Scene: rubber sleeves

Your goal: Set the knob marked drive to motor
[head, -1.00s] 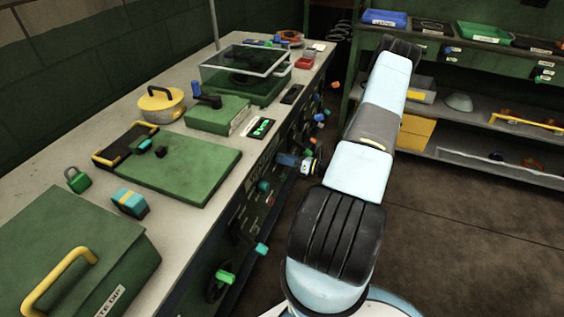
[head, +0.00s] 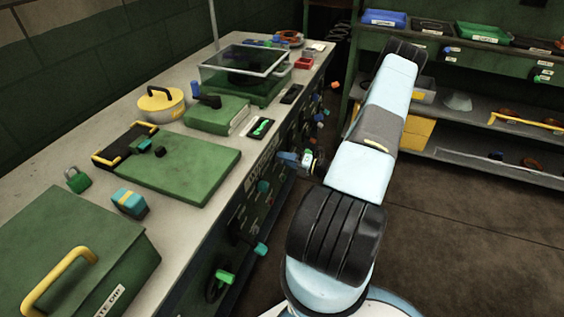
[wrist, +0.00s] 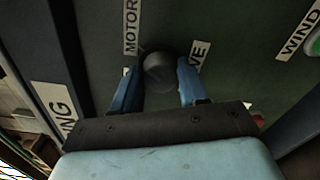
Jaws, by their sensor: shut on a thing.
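The drive knob (wrist: 160,72) is a dark round knob on the dark green panel, seen in the wrist view. My gripper (wrist: 158,84) is shut on it, with one blue finger on each side. The MOTOR label (wrist: 131,26) is just above and left of the knob. I cannot tell which way the knob points. In the head view my gripper (head: 298,160) is at the bench's front panel, and the knob is hidden there.
Other coloured knobs and handles, such as a green one (head: 224,277) and a turquoise one (head: 261,249), stick out of the bench front. A WIND label (wrist: 299,34) is at the right in the wrist view. Open floor (head: 450,240) lies right of my arm.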

